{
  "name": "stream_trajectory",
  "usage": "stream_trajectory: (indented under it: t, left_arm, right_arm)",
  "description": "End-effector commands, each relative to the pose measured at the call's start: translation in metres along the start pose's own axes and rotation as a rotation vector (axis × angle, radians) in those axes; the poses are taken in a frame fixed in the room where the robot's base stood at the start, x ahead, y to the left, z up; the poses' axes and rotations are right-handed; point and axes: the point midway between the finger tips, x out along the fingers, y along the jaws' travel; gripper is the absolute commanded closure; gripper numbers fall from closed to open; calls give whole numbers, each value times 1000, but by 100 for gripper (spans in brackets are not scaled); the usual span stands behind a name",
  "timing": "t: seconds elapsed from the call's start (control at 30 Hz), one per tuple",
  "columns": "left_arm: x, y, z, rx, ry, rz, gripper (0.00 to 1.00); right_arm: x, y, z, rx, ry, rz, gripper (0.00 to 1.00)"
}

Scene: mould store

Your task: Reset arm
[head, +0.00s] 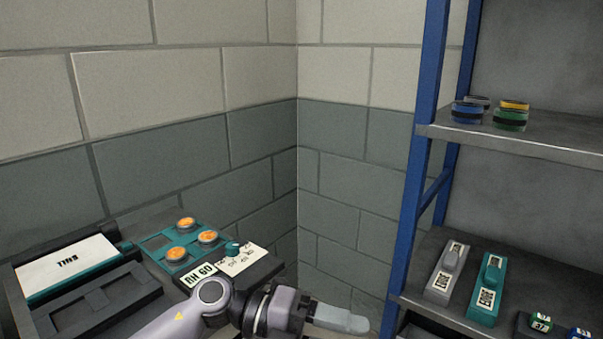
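One of my arms (205,308) comes in from the bottom edge, left of the middle. Its links run to the right to a gripper (342,318) at the bottom centre, seen from the side. Its arm comes from the left, so it is my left gripper. The finger is pale grey and points right, toward the shelf post. I cannot tell whether it is open or shut, and I see nothing held in it. My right gripper is not in view.
A teal panel with orange discs (185,246) and a black tray with a label (67,264) lie at left. A blue-post shelf rack (425,130) stands at right, holding round tins (510,118), a grey block (446,274) and a teal block (488,288). Block walls meet behind.

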Motion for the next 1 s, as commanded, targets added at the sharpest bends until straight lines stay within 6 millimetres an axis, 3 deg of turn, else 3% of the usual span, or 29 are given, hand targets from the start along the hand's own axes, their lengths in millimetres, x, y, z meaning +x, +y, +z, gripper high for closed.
stream_trajectory:
  t: [0.13,0.27,0.47,0.63,0.77,0.87,1.0]
  left_arm:
    - [0,-13,-1,-136,-127,-279,44]
    - [-16,-14,6,-272,-270,-485,44]
    - [-56,12,16,-519,-522,-739,44]
    - [-101,64,12,-778,-776,-900,44]
    - [-132,118,-6,-997,-975,-976,44]
    - [-153,163,-31,-1173,-1126,-1007,44]
    - [-175,223,-80,-1418,-1320,-1009,44]
  right_arm:
    - [-3,0,-2,0,-2,0,100]
    - [-4,0,-4,1,-3,0,100]
    - [-7,0,-6,1,-4,0,100]
    - [-9,0,-9,1,-4,0,100]
    - [-10,0,-11,1,-5,0,100]
    - [-12,0,-12,1,-5,0,100]
    - [-13,0,-14,1,-5,0,100]
